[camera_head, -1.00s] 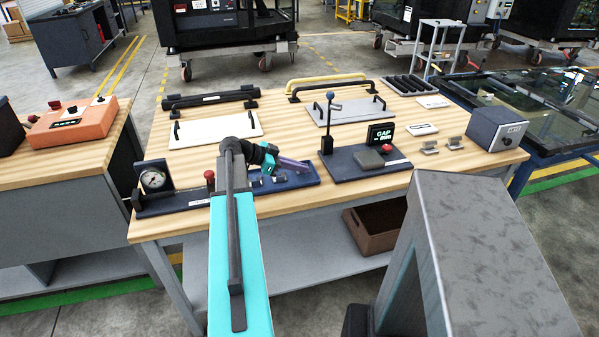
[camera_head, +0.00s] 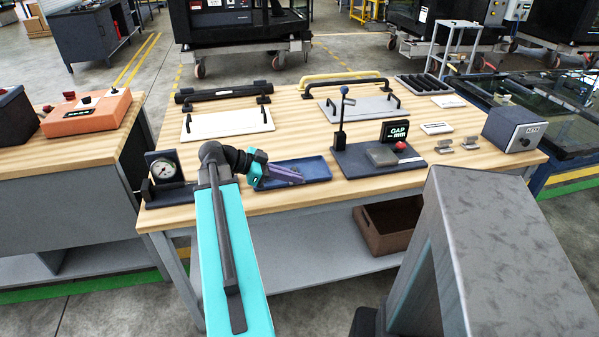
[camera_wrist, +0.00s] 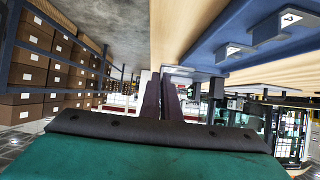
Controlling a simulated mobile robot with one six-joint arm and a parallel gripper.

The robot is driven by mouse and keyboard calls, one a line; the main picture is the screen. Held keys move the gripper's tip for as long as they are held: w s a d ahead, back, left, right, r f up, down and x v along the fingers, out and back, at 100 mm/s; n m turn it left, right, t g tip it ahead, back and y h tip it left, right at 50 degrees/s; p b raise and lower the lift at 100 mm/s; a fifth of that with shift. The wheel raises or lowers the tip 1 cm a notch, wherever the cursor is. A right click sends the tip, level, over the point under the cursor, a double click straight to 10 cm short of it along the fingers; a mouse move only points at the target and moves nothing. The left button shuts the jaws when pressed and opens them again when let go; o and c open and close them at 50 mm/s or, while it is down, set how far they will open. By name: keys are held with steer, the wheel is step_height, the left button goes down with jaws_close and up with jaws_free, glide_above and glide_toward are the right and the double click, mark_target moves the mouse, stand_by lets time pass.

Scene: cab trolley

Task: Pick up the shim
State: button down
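Small grey shim blocks with white labels sit in the blue tray; one shim (camera_wrist: 285,22) and another shim (camera_wrist: 232,50) show in the wrist view. The blue tray (camera_head: 318,168) lies near the front edge of the bench, and its rim also shows in the wrist view (camera_wrist: 205,52). My gripper (camera_head: 298,177) reaches from the left over the tray's front left part, pointing right. In the wrist view my gripper (camera_wrist: 162,78) has two dark fingers with a narrow gap and nothing visibly held; the shims are off to its upper right. My gripper hides part of the tray in the head view.
A dial gauge (camera_head: 165,168) stands left of the tray. A dark gap-gauge stand (camera_head: 365,165) with an upright lever is close on the right. A brown bin (camera_head: 390,228) sits on the lower shelf.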

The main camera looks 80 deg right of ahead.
steer(key=shift+w+a+r, duration=0.1)
steer(key=shift+w+a, duration=0.15)
steer(key=shift+a, duration=0.55)
steer(key=shift+w+a+r, duration=0.1)
steer(key=shift+w+a, duration=0.1)
steer(key=shift+a, duration=0.55)
steer(key=shift+s+f, duration=0.1)
